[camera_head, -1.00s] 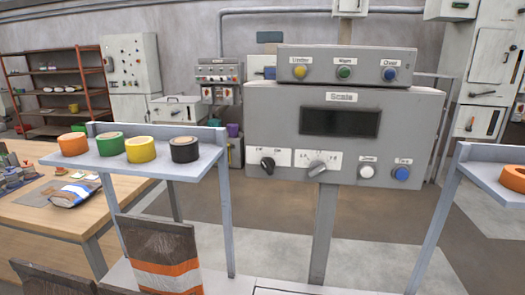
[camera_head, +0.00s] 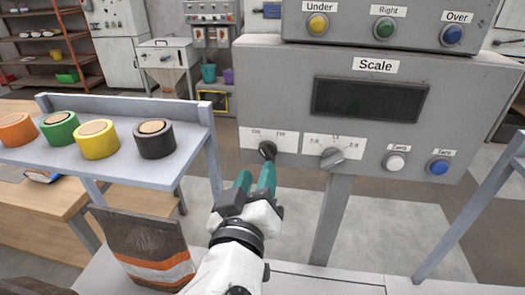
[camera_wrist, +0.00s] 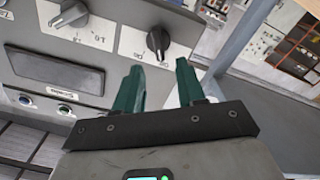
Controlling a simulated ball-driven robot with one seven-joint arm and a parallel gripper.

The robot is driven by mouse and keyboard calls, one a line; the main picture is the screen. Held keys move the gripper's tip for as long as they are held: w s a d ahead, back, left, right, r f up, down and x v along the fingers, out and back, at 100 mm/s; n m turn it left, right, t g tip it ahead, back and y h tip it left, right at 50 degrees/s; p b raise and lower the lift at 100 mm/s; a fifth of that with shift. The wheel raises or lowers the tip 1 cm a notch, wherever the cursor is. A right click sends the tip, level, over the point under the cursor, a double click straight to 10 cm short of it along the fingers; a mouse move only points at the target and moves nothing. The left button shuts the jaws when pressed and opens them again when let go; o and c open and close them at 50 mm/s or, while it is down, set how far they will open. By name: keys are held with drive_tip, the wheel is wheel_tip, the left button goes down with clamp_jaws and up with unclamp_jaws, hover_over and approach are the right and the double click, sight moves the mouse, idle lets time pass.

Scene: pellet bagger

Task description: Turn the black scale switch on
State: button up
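The black scale switch (camera_head: 267,150) is a small knob on a white label plate at the lower left of the grey scale box (camera_head: 460,95). Its labels are too small to read surely. My gripper (camera_head: 256,178) has two green fingers, spread apart and empty, just below and in front of the switch. In the wrist view the switch (camera_wrist: 158,42) shows a little beyond the gap between the fingertips of my gripper (camera_wrist: 158,75). The fingers look clear of it; exact depth is hard to tell. The dark display (camera_head: 370,100) looks blank.
A grey range knob (camera_head: 333,157), a white button (camera_head: 396,162) and a blue button (camera_head: 438,167) sit right of the switch. A shelf (camera_head: 75,160) with several tape rolls stands close on the left. A brown bag (camera_head: 150,245) stands below it.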

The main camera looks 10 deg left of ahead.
sight(264, 155)
drive_tip(key=w+p, duration=0.1)
drive_tip(key=w, duration=0.5)
drive_tip(key=shift+w+d, duration=0.1)
drive_tip(key=shift+d, duration=0.05)
clamp_jaws()
